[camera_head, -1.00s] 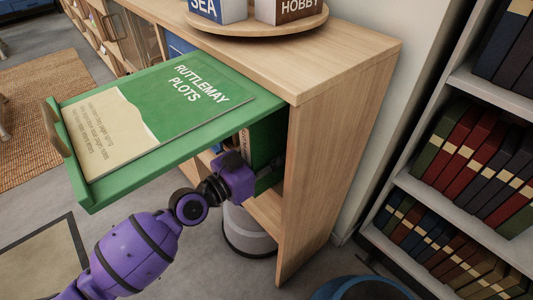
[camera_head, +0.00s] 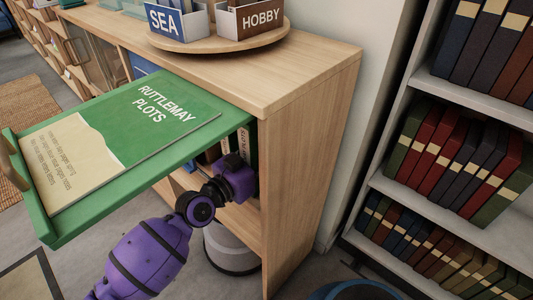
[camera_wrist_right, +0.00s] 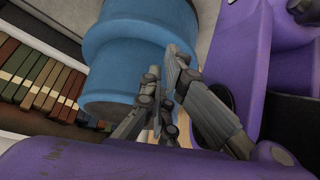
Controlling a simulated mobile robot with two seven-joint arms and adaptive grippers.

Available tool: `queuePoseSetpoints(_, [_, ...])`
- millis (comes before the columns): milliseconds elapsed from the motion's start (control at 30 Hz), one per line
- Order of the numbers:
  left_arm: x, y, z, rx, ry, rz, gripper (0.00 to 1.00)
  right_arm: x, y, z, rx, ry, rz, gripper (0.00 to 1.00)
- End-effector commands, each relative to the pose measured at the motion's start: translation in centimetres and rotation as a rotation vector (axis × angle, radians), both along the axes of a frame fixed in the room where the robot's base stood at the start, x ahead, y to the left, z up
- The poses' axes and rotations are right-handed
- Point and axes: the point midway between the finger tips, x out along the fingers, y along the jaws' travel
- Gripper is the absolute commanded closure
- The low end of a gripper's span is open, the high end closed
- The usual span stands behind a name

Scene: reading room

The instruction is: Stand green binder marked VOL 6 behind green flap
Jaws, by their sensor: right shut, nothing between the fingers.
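The green flap (camera_head: 100,192) stands open, level, jutting out from the wooden cabinet, with a RUTTLEMAY PLOTS sheet on top. Below it, in the open compartment, a green binder (camera_head: 244,143) stands upright beside another spine with pale lettering; I cannot read VOL 6 on it. My left gripper (camera_head: 244,178) is at the compartment mouth, under the flap, just below the binder. Its fingers are hidden, so neither their opening nor contact can be told. My right gripper (camera_wrist_right: 165,105) shows only in the right wrist view, shut and empty, in front of a blue round container (camera_wrist_right: 130,55).
The wooden cabinet (camera_head: 310,140) carries a round tray (camera_head: 225,43) with SEA and HOBBY boxes. A grey bin (camera_head: 232,252) stands under the compartment. A bookshelf (camera_head: 405,190) full of binders is at right.

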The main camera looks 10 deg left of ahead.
Motion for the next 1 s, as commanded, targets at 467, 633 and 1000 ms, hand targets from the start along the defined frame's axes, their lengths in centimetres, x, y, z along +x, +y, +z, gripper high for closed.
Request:
queuePoseSetpoints(467, [0.07,-0.04,0.15,-0.002,-0.003,0.001,0.46,0.39,0.19,0.10,0.004,-0.007,-0.008,1.00])
queuePoseSetpoints(633, [0.06,-0.02,0.06,-0.001,-0.001,0.000,0.46,0.41,0.23,0.10,0.005,-0.008,-0.010,1.00])
queuePoseSetpoints(1000, [0.02,-0.02,-0.08,0.000,0.001,0.000,0.38,0.41,0.22,0.10,0.005,-0.008,-0.010,1.00])
